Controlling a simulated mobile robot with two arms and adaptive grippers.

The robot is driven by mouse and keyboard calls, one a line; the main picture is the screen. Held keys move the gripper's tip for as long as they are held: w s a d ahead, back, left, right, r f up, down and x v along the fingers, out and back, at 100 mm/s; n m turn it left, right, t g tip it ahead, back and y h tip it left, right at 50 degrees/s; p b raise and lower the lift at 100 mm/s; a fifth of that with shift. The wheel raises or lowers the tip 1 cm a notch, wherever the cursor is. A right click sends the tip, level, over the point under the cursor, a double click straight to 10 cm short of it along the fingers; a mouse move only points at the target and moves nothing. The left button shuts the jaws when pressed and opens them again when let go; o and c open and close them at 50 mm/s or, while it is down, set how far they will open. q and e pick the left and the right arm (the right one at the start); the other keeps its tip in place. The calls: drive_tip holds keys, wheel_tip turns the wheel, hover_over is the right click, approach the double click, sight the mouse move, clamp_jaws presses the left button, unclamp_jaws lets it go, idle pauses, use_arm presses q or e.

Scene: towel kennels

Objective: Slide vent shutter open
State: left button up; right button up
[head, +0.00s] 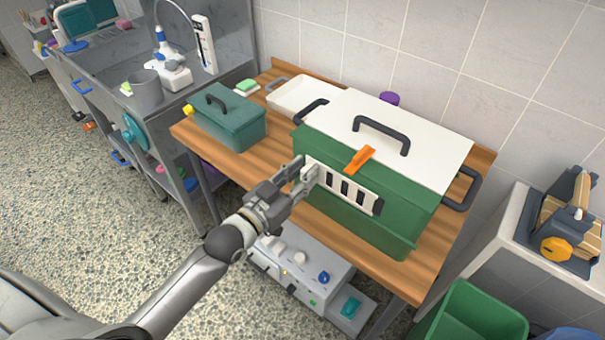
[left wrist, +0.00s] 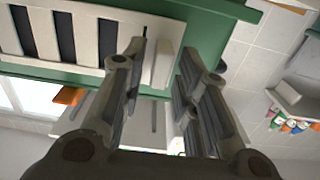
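The vent shutter (head: 342,184) is a pale slotted plate on the front wall of a large green box (head: 390,226). Several dark upright slots show in it, also in the left wrist view (left wrist: 85,38). My left gripper (head: 304,174) is at the shutter's left end. In the left wrist view its fingers (left wrist: 163,75) stand apart on either side of a pale upright tab (left wrist: 168,52). Narrow gaps seem to show beside the tab; contact is not clear. The gripper partly hides the shutter's left end in the head view. My right gripper is not in view.
The box has a white lid (head: 432,140) with a black handle and an orange latch (head: 359,160). It stands on a wooden table (head: 245,155) beside a small teal box (head: 231,122) and a white tray (head: 290,97). A grey unit (head: 300,268) sits below.

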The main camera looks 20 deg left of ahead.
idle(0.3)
use_arm(q)
drive_tip(key=v, duration=1.2)
idle(0.4)
drive_tip(key=s+a+f+n+g+y, duration=0.1)
drive_tip(key=s+a+f+g+y, duration=0.1)
drive_tip(key=f, duration=1)
drive_tip(key=s+a+f+g+y, duration=0.2)
drive_tip(key=s+a+f+g, duration=0.1)
drive_tip(key=f, duration=0.9)
drive_tip(key=s+a+f+n+g+y, duration=0.1)
drive_tip(key=s+a+f+g, duration=0.1)
drive_tip(key=f, duration=1.1)
drive_tip(key=s+d+f+g, duration=0.2)
drive_tip(key=s+f+g, duration=0.2)
drive_tip(key=s+f, duration=0.5)
drive_tip(key=s+d+f+g+y, duration=0.1)
drive_tip(key=s+f+g, duration=0.4)
drive_tip(key=s+f, duration=0.5)
drive_tip(key=s+d, duration=0.1)
drive_tip(key=s, duration=0.6)
drive_tip(key=shift+s+d+f, duration=0.2)
drive_tip(key=shift+d+f, duration=0.05)
drive_tip(key=shift+d, duration=0.05)
